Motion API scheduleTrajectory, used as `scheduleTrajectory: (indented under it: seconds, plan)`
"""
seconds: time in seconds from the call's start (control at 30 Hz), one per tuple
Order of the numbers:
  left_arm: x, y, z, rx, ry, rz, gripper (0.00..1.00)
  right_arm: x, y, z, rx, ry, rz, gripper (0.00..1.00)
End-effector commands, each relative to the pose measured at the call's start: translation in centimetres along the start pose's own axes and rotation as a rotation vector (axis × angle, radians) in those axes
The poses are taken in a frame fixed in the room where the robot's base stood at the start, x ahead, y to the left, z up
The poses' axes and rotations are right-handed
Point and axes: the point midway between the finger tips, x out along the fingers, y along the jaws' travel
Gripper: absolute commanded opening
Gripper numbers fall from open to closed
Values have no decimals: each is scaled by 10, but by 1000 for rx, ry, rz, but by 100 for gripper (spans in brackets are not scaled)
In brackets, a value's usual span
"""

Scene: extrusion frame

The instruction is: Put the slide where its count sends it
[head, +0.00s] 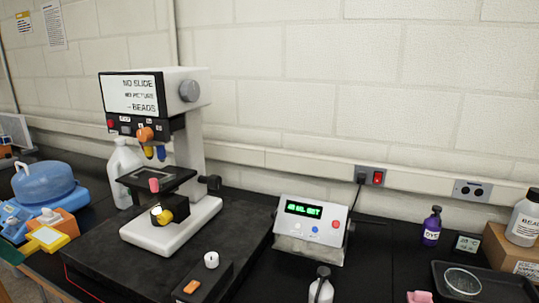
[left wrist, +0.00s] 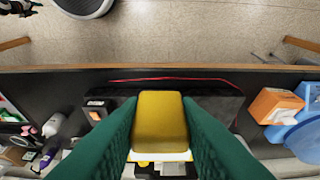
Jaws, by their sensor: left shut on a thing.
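My left gripper (left wrist: 160,135), with green fingers in the left wrist view, is shut on a yellow block (left wrist: 160,118). A thin pale edge shows under the block; I cannot tell whether it is the slide. In the head view a yellow piece with a pale face (head: 46,237) shows at the left and looks like the held thing; the fingers there are not clear. The microscope (head: 160,230) stands on a dark pad. Its screen (head: 132,95) reads NO SLIDE, NO PICTURE, BEADS. A small pink piece (head: 154,185) is at its stage (head: 170,175). My right gripper is not seen.
A console (head: 312,230) with green text stands right of the pad (head: 90,255). Farther right are a purple bottle (head: 432,227), a black tray (head: 515,290) with a round dish and a cardboard box. An orange box (head: 65,218) and blue jug (head: 45,185) stand left.

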Motion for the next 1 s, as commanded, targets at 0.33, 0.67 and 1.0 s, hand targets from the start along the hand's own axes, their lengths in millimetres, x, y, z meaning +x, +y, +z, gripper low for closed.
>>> scheduleTrajectory:
  seconds: [0.33, 0.67, 1.0]
  plan:
    - [32, 21, -2, 219, -3, 93, 6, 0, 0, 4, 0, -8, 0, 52]
    - [79, 59, -3, 595, 0, 251, 6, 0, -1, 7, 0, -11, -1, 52]
    - [154, 148, 7, 1397, 2, 585, 6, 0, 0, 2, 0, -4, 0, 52]
